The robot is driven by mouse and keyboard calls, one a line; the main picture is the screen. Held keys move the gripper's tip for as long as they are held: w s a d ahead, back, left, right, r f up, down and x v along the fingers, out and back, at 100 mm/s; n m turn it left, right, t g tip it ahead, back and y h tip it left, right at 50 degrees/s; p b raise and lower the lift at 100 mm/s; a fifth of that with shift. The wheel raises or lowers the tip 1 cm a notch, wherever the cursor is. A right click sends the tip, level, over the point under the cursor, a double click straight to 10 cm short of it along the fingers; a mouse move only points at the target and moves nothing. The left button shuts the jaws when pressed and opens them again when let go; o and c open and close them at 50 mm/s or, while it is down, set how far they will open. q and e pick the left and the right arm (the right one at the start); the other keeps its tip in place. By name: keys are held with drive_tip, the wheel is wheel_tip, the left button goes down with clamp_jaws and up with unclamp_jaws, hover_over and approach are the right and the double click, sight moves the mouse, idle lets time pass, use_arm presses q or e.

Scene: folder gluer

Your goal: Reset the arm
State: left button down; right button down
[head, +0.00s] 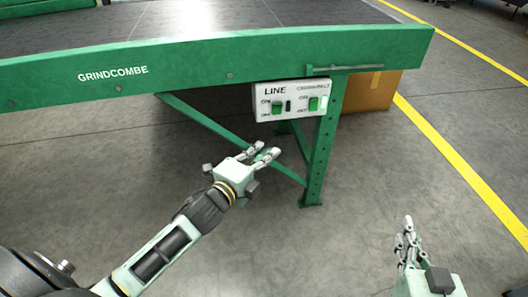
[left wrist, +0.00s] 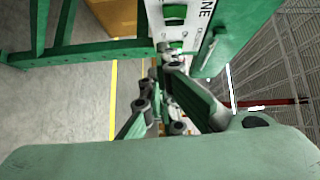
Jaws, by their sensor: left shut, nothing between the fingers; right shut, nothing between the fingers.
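My left gripper (head: 266,155) is shut and empty. In the head view it is in front of the green machine frame, below and left of the white LINE switch box (head: 290,100), with a gap between them in the picture. In the left wrist view the left gripper's fingers (left wrist: 162,82) point toward the switch box (left wrist: 180,22), which they partly cover. The box has two green switches in the head view. My right gripper (head: 408,228) is shut and empty at the lower right, over bare floor.
The green conveyor frame marked GRINDCOMBE (head: 180,62) crosses the top, with a green leg (head: 322,150) and diagonal braces below. A cardboard box (head: 368,92) is behind the leg. A yellow floor line (head: 450,165) runs along the right. The grey floor between my grippers is clear.

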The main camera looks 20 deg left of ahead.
idle(0.3)
